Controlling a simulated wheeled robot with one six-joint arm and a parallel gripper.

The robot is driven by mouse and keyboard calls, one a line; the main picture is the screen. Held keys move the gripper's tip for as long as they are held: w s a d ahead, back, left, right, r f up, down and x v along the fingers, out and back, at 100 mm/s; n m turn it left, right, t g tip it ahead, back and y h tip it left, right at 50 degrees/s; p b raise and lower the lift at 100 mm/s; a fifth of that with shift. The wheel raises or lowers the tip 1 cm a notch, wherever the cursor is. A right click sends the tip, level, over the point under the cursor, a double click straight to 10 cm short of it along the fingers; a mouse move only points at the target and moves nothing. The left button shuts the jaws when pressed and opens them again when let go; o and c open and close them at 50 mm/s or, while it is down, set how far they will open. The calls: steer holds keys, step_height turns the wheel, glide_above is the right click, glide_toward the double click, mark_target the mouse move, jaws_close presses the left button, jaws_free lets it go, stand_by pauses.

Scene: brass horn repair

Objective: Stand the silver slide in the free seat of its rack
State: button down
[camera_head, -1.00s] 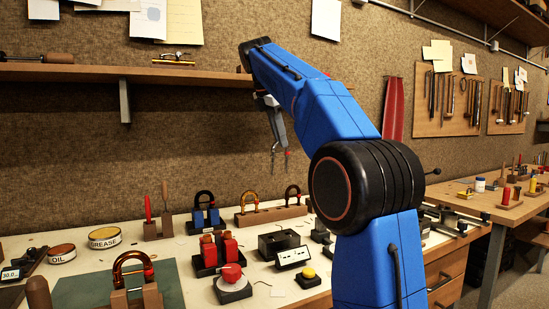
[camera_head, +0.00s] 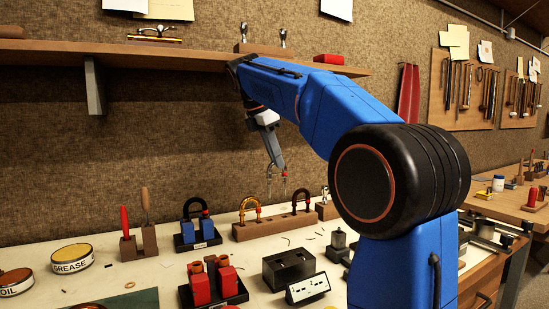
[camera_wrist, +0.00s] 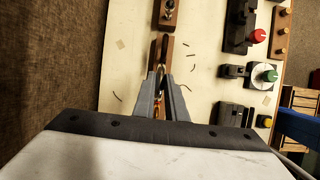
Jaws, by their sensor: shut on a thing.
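My gripper (camera_head: 275,172) hangs above the long wooden slide rack (camera_head: 262,229). It is shut on the silver slide (camera_head: 284,187), whose thin legs point down, with a small red spot near the jaws. A brass slide (camera_head: 249,210) stands at the rack's left end and a dark brown slide (camera_head: 302,200) towards its right. The held slide appears between these two in the head view. In the wrist view the gripper (camera_wrist: 163,95) is over the rack (camera_wrist: 154,53); the jaws hide much of the slide and the seats. I cannot tell whether the legs touch the rack.
Red parts (camera_head: 212,285) and a black box (camera_head: 288,267) stand in front. A wooden block with silver parts (camera_head: 326,209) is close at right. A shelf (camera_head: 180,57) runs above.

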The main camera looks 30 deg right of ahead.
mark_target(268, 170)
steer(key=shift+f, duration=4.9)
steer(key=c, duration=1.7)
jaws_free()
steer(key=shift+v, duration=3.75)
steer(key=shift+w, duration=0.1)
